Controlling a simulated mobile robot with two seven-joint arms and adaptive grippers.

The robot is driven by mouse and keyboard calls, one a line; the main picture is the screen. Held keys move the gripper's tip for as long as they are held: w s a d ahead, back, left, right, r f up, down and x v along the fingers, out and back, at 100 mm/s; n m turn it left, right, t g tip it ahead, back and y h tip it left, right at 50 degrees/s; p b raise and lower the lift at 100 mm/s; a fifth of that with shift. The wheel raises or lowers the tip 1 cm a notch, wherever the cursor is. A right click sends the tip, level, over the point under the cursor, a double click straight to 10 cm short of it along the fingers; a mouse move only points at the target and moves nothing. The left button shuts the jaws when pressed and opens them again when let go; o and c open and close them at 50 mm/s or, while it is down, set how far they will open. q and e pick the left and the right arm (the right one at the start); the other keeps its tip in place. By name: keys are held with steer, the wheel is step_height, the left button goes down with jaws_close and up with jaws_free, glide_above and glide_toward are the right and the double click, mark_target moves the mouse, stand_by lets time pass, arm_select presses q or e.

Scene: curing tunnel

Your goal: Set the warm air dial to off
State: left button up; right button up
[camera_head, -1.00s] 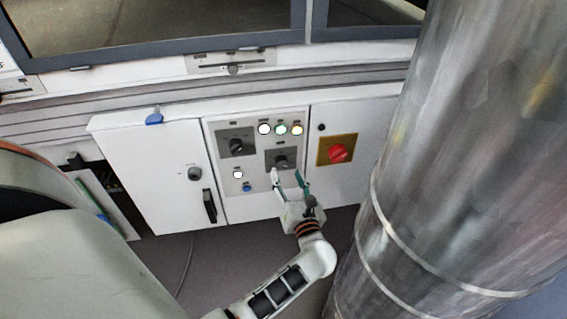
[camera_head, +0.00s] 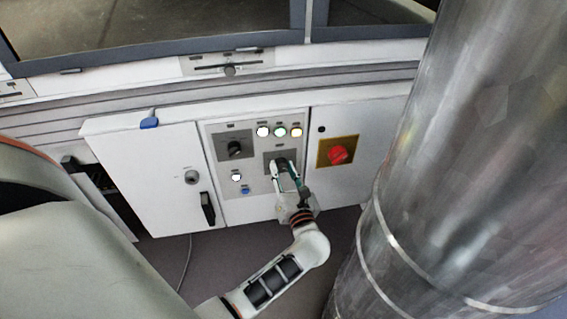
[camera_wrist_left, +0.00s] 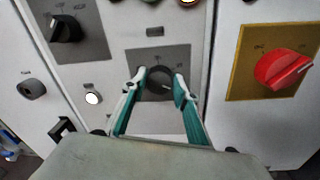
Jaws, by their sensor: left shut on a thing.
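A black dial (camera_wrist_left: 158,82) sits on a grey plate (camera_wrist_left: 185,54) in the middle of the control panel. Its label is too small to read, so I cannot tell from lettering that it is the warm air dial. My left gripper (camera_head: 286,165) has its fingertips on either side of this dial and is shut on it. The left wrist view shows the two green-backed fingers (camera_wrist_left: 159,88) flanking the knob. In the head view the fingers mostly hide the dial. My right gripper is not in view.
A second black dial (camera_head: 234,148) is up and left on the panel. Lit round lamps (camera_head: 280,131) stand above, and a white lamp (camera_head: 236,177) and blue button (camera_head: 245,189) lie left. A red rotary switch (camera_head: 338,155) on yellow is at right. A large metal cylinder (camera_head: 440,150) fills the right side.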

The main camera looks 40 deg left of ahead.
arm_select(q)
steer(key=shift+s+f+n+b, duration=0.15)
steer(key=shift+f+n+b, duration=0.15)
steer(key=shift+n, duration=0.1)
steer(key=shift+a+f+n+b, duration=0.1)
steer(key=shift+f+n+b, duration=0.05)
steer(key=shift+n+b, duration=0.4)
steer(key=n, duration=0.1)
steer(key=n+b, duration=0.1)
steer(key=n, duration=0.1)
steer(key=shift+r+n+h, duration=0.25)
steer(key=shift+r+h, duration=0.05)
steer(key=shift+r, duration=0.2)
steer(key=o, duration=1.1)
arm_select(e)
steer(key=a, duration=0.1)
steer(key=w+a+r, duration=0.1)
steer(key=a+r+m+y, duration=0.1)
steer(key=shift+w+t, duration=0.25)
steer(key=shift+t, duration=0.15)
